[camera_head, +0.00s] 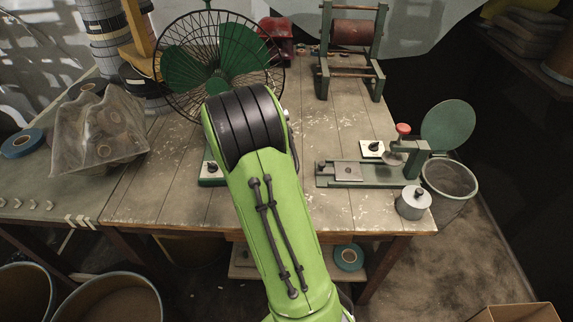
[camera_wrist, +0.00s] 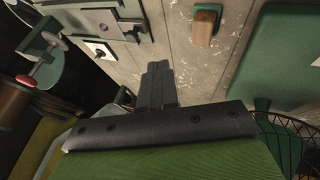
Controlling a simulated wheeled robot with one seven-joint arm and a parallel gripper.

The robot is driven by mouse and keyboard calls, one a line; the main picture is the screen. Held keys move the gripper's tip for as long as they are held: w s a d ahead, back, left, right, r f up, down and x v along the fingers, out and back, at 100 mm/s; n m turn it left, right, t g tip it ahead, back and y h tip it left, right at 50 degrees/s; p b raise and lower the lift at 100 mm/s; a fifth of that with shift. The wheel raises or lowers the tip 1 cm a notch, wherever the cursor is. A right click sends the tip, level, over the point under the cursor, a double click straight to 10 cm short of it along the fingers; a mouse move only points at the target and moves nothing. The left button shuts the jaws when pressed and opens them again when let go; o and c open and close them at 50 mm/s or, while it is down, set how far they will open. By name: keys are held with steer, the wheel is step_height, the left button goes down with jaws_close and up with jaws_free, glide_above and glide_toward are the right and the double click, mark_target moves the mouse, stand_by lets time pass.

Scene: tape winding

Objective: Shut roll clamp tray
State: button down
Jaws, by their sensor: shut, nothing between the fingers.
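The roll clamp stands at the right end of the bench, a green frame (camera_head: 412,158) with a red knob (camera_head: 403,128) and a green disc (camera_head: 448,125). Its long green base runs left and carries a flat grey plate (camera_head: 347,172), which looks like the tray. In the wrist view the plate (camera_wrist: 97,22) is at the upper left, with the red knob (camera_wrist: 27,80) beyond it. My gripper (camera_wrist: 158,72) is shut and empty over the bench, to the right of the plate in that view. In the head view my arm hides the gripper.
A caged fan (camera_head: 215,65) stands behind my arm. A roller stand (camera_head: 350,50) is at the back, and a metal canister (camera_head: 413,202) sits at the front right corner. A small wooden block (camera_wrist: 203,28) is near my gripper. Bare boards lie mid-bench.

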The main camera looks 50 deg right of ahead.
steer(key=b+x, duration=0.2)
steer(key=x, duration=0.9)
steer(key=shift+b, duration=0.3)
steer(key=shift+s+d, duration=1)
steer(key=shift+d, duration=0.05)
steer(key=shift+s+d, duration=0.3)
steer(key=shift+d, duration=0.05)
steer(key=b, duration=0.1)
glide_toward(353, 174)
steer(key=d+f, duration=0.2)
steer(key=d, duration=0.1)
steer(key=d+f, duration=0.1)
steer(key=d, duration=0.1)
steer(key=shift+d+f, duration=0.2)
steer(key=shift+d, duration=0.05)
steer(key=shift+s+d+r, duration=0.1)
steer(key=shift+s, duration=0.1)
